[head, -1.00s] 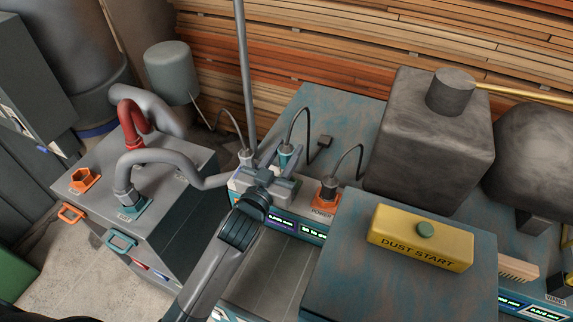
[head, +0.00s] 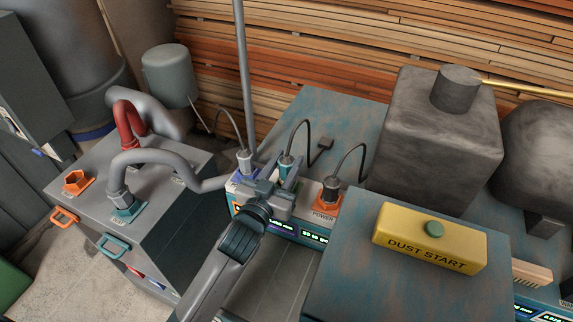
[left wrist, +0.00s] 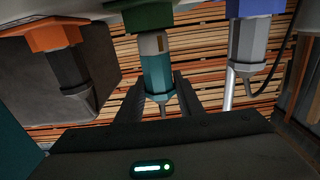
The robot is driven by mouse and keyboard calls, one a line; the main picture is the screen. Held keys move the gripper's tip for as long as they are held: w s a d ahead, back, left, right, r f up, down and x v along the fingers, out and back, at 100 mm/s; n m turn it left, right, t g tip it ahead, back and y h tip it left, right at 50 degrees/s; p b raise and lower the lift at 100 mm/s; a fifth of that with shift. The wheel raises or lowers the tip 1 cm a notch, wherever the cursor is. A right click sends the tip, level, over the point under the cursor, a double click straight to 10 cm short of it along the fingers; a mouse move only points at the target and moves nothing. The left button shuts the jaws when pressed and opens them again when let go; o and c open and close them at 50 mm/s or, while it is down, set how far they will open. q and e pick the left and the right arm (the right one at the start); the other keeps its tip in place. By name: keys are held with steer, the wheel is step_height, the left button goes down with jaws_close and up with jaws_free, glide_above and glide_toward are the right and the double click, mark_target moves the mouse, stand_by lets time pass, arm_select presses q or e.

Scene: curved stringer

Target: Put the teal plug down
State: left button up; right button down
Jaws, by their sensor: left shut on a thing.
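The teal plug (head: 285,162) stands upright among the sockets on the bench panel, with a dark cord at its top. My left gripper (head: 288,178) is at the plug in the head view. In the left wrist view, which is upside down, the teal plug (left wrist: 157,75) is between the fingers of my left gripper (left wrist: 158,97), which is shut on it. The plug's end meets a green socket (left wrist: 150,15); I cannot tell how deep it sits. The gripper hides the plug's lower part in the head view. My right gripper is not in view.
A grey plug with an orange POWER base (head: 327,198) stands close on the right. Another grey plug (head: 244,160) on a blue base stands on the left. A grey hose (head: 160,158) runs near them. A yellow DUST START box (head: 430,255) is at the right.

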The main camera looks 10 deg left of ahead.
arm_select(q)
steer(key=shift+f, duration=0.35)
steer(key=shift+f, duration=0.25)
steer(key=o, duration=1.1)
steer(key=shift+o, duration=0.2)
steer(key=shift+r, duration=0.1)
